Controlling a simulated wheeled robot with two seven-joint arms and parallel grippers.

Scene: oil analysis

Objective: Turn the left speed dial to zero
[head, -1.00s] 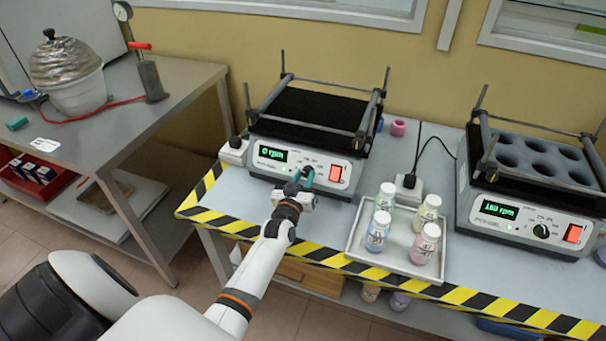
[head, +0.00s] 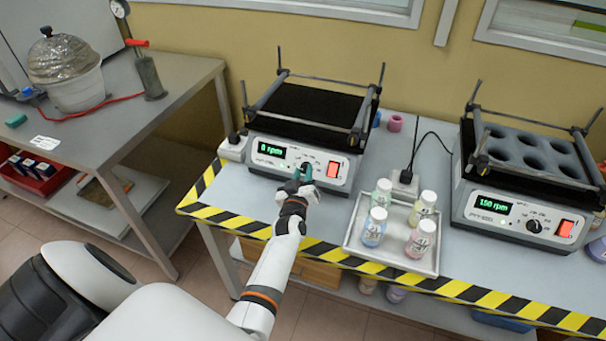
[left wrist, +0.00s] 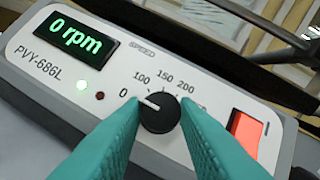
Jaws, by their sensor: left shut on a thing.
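The left shaker (head: 262,163) stands at the back of the bench, and its green display (head: 270,149) reads 0 rpm. In the left wrist view its black speed dial (left wrist: 160,113) has a white pointer line aimed toward the 0 mark; the display (left wrist: 68,38) there also reads 0 rpm. My left gripper (head: 305,172) is at the front panel, its teal fingers on either side of the dial and shut on it. The fingers also show in the left wrist view (left wrist: 158,128). My right gripper is not in view.
A tray (head: 352,238) of several capped bottles stands to the right of my left gripper. A second shaker (head: 468,210) farther right reads 150 rpm. A red switch (head: 333,169) sits beside the dial. Yellow-black tape (head: 330,254) marks the bench's front edge.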

